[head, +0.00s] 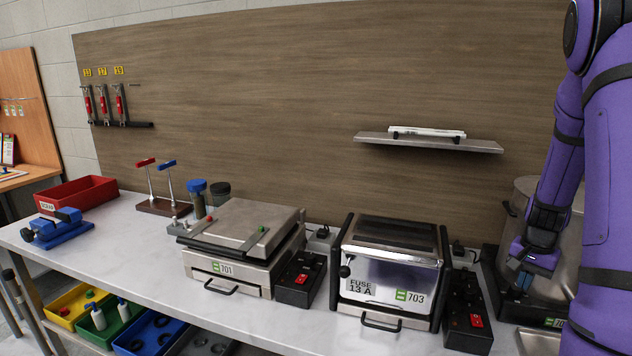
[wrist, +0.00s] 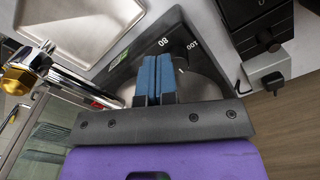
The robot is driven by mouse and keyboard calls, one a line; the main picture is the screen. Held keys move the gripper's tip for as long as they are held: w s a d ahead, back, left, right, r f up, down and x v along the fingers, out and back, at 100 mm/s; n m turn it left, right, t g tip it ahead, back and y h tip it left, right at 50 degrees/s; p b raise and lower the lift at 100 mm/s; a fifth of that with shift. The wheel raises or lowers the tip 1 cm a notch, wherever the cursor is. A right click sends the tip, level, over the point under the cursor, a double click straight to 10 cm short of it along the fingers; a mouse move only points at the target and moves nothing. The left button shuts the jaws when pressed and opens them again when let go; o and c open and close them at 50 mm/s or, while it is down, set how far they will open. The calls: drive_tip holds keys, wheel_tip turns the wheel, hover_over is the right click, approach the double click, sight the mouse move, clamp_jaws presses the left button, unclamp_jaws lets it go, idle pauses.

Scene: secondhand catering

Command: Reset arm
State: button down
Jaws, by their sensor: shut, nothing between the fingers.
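My gripper (head: 520,278) is at the right in the head view, beside a large steel pot-like appliance (head: 524,194) that the purple arm partly hides. In the wrist view, my gripper's two blue finger pads (wrist: 153,80) are pressed together with nothing between them. They sit in front of a dark appliance base (wrist: 178,38) with a dial marked 80 and 100. I cannot tell whether the fingers touch it. The arm bends down from the upper right of the head view.
A steel toaster (head: 388,268) labelled 703 and a hinged grill (head: 240,235) labelled 701 stand on the counter (head: 130,240). A black switch box (head: 467,320) is close left of my gripper. A brass-coloured fitting (wrist: 18,78) shows in the wrist view. A shelf (head: 430,143) is on the back panel.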

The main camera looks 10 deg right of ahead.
wheel_tip(320, 180, up, 2)
drive_tip(key=shift+w+r, duration=0.1)
drive_tip(key=shift+w, duration=0.05)
drive_tip(key=shift+a, duration=0.1)
drive_tip(key=a+r+n+t, duration=0.2)
drive_tip(key=a+r+n, duration=0.3)
drive_tip(key=a+r, duration=1.1)
drive_tip(key=s+a+r+n+t, duration=0.1)
drive_tip(key=s+a+r+n, duration=0.2)
drive_tip(key=s+a, duration=0.4)
drive_tip(key=s+a+r+n+t, duration=0.2)
drive_tip(key=s+a+r+n, duration=0.2)
drive_tip(key=s+a, duration=0.4)
drive_tip(key=shift+s+a+r, duration=0.25)
drive_tip(key=shift+s+r, duration=0.15)
drive_tip(key=shift+r, duration=0.4)
